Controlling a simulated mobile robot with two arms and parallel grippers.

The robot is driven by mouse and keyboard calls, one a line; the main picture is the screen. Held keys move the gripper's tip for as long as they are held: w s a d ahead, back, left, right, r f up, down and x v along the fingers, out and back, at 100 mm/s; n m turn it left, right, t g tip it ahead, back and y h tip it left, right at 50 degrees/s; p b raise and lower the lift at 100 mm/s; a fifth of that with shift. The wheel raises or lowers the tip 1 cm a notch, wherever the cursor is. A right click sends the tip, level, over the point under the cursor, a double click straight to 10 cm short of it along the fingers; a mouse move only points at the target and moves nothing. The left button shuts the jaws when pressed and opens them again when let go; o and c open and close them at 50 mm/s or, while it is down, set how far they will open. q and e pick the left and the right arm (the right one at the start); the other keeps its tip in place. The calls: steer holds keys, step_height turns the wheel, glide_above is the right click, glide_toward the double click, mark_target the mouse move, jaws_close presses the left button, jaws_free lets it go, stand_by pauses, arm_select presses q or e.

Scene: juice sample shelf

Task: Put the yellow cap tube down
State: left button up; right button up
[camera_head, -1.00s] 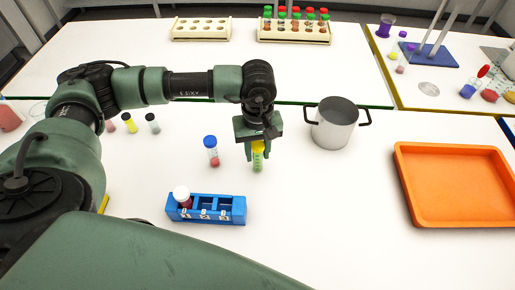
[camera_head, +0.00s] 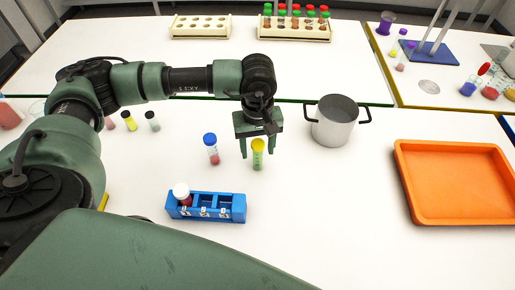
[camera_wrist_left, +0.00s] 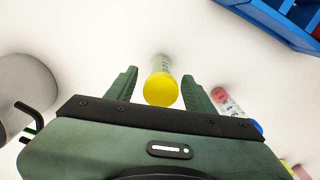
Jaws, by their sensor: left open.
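The yellow cap tube (camera_head: 258,156) stands upright on the white table, with green marks on its side. My left gripper (camera_head: 258,152) is open above and around it, one finger on each side. In the left wrist view the yellow cap (camera_wrist_left: 160,89) lies between the two spread fingers (camera_wrist_left: 158,85), with a gap on both sides. My right gripper is in neither view.
A blue cap tube (camera_head: 212,150) stands just left of the yellow one. A blue rack (camera_head: 225,215) with a white-capped tube (camera_head: 182,193) is in front. A metal pot (camera_head: 334,124) stands behind right, an orange tray (camera_head: 402,190) farther right.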

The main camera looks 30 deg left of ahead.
arm_select(q)
step_height(320, 180, up, 10)
steer(key=b, duration=0.3)
steer(key=shift+f, duration=0.1)
steer(key=shift+r, duration=0.7)
